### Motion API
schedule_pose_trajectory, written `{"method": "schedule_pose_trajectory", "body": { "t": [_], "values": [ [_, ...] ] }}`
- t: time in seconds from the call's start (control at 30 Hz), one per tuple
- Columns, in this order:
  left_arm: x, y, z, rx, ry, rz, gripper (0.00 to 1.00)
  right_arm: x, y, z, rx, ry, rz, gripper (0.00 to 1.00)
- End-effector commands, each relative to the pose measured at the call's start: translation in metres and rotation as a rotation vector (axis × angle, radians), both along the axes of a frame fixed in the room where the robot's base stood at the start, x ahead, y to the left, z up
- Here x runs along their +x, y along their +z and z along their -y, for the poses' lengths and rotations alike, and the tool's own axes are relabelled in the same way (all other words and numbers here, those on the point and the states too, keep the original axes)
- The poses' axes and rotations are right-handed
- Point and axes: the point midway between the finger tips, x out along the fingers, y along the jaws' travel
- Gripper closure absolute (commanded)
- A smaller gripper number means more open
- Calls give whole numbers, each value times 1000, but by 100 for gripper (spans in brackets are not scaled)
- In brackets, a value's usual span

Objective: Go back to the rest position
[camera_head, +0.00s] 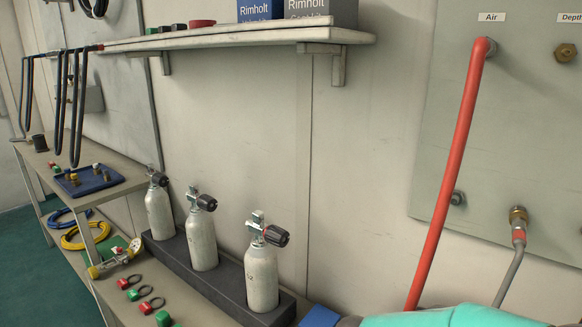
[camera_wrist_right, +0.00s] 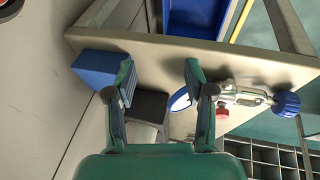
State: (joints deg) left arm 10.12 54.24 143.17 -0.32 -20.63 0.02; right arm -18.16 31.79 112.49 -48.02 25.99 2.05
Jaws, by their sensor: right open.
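My right gripper (camera_wrist_right: 160,82) shows in the right wrist view with its two dark green fingers spread apart and nothing between the pads. It is over a bench edge (camera_wrist_right: 225,62), and I cannot tell how far above it is. A metal valve fitting (camera_wrist_right: 245,97) with a blue knob lies just right of the right finger, seemingly apart from it. In the head view, a teal part of my own arm shows at the bottom right, with no fingers visible. My left gripper is in neither view.
Three grey cylinders (camera_head: 261,278) stand in a dark rack (camera_head: 215,286) along the wall. A red hose (camera_head: 455,160) hangs from the panel (camera_head: 440,90) at right. A shelf (camera_head: 240,38) juts out above. A blue box (camera_wrist_right: 97,68) is near the left finger.

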Motion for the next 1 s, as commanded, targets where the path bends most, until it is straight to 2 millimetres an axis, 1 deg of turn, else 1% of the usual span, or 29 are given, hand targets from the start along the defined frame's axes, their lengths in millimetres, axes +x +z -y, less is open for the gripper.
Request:
{"method": "schedule_pose_trajectory", "body": {
  "t": [0.03, 0.07, 0.1, 0.17, 0.2, 0.3, 0.37, 0.4, 0.47, 0.5, 0.57, 0.6, 0.77, 1.0],
  "values": [
    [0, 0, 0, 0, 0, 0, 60, -22, -38, 4, 63, -54, -94, 46],
    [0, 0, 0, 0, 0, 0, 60, -35, -58, 4, 108, -94, -143, 46],
    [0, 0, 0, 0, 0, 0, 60, -52, -82, 4, 166, -154, -206, 46],
    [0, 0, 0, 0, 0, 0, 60, -78, -112, 6, 249, -260, -289, 46],
    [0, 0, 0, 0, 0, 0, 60, -94, -130, 8, 296, -337, -337, 46],
    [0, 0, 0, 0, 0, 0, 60, -133, -167, 16, 389, -539, -431, 46],
    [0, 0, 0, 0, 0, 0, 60, -155, -184, 22, 425, -661, -473, 46],
    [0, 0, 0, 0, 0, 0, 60, -169, -194, 26, 441, -743, -496, 46],
    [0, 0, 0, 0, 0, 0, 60, -189, -207, 35, 454, -863, -523, 46],
    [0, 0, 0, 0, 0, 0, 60, -203, -214, 40, 455, -937, -538, 46],
    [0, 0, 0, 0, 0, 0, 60, -224, -224, 49, 448, -1048, -555, 46],
    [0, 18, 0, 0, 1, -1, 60, -219, -204, 49, 452, -1044, -541, 46],
    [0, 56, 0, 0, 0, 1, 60, -217, -166, 47, 453, -1034, -539, 46],
    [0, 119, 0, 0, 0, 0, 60, -216, -103, 47, 454, -1031, -538, 46]
  ]
}}
